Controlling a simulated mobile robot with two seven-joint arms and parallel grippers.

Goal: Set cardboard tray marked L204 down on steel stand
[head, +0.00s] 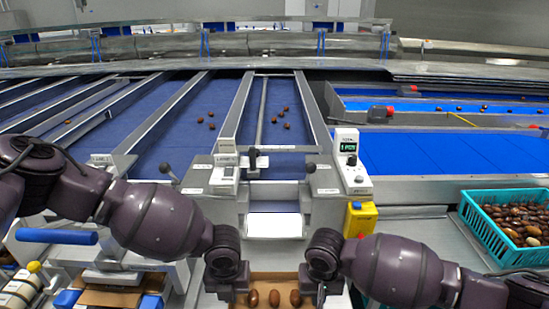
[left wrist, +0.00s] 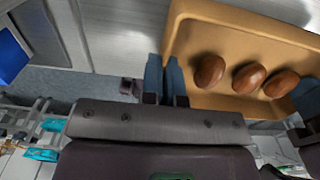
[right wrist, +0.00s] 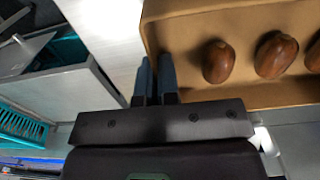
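The cardboard tray (head: 272,277) is at the bottom edge of the head view, with three brown dates (head: 274,298) in it. No L204 mark can be read. My left gripper (head: 235,296) and right gripper (head: 319,294) are at its two sides. In the left wrist view, the fingers (left wrist: 166,82) straddle one tray wall (left wrist: 185,35) and look closed on it. In the right wrist view, the fingers (right wrist: 155,82) pinch the opposite wall. A pale metal surface (left wrist: 115,30) shows beside the tray; I cannot tell whether it is the steel stand, or whether the tray touches it.
A sorting machine with blue belts (head: 190,120) fills the middle. A white chute plate (head: 275,225) lies just beyond the tray. A teal crate of dates (head: 480,225) stands at right, near a yellow box (head: 360,218). Other cardboard (head: 110,297) lies at lower left.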

